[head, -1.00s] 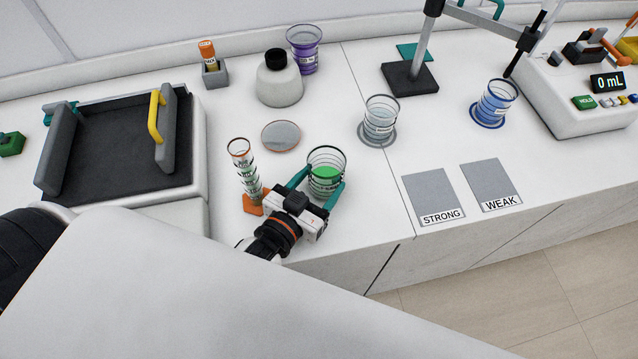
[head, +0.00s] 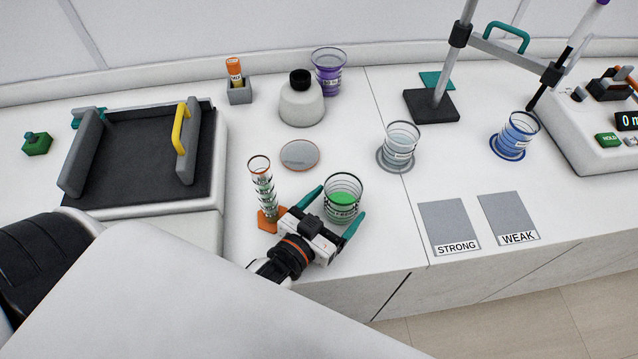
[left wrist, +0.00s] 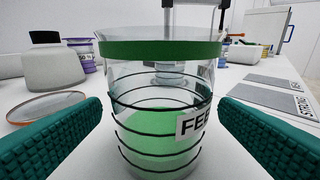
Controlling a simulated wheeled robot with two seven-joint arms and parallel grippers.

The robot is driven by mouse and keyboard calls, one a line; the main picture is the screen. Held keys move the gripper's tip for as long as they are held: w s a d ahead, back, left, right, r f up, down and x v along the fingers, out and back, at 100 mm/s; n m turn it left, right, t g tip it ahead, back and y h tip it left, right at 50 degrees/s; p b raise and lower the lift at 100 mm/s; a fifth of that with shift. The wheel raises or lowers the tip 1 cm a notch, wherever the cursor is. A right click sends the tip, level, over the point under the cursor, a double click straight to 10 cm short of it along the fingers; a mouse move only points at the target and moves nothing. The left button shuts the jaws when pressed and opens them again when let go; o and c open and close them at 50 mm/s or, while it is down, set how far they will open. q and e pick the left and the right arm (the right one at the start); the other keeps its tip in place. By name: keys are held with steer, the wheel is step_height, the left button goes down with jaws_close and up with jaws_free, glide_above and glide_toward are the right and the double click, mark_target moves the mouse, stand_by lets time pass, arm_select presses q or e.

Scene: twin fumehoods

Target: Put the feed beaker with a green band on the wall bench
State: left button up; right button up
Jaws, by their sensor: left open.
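The feed beaker (head: 343,199) is clear glass with green liquid and stands upright on the white bench (head: 390,240) near its front edge. In the left wrist view the feed beaker (left wrist: 160,110) shows a green band at its rim and a label partly reading "FEE". My left gripper (head: 339,212) is open, with its teal fingers on either side of the beaker. In the left wrist view a gap shows between each finger and the glass. My right gripper is not in view.
A graduated cylinder (head: 262,187) on an orange foot stands just left of my left gripper. A round dish (head: 300,155), a white bottle (head: 301,103) and a clear beaker (head: 401,143) stand behind. Grey STRONG (head: 448,224) and WEAK (head: 508,215) pads lie to the right.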

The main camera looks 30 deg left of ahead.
arm_select(q)
steer(key=b+v, duration=0.2)
steer(key=v, duration=0.8)
steer(key=shift+s+f, duration=0.15)
steer(key=shift+s, duration=0.05)
steer(key=shift+v, duration=0.8)
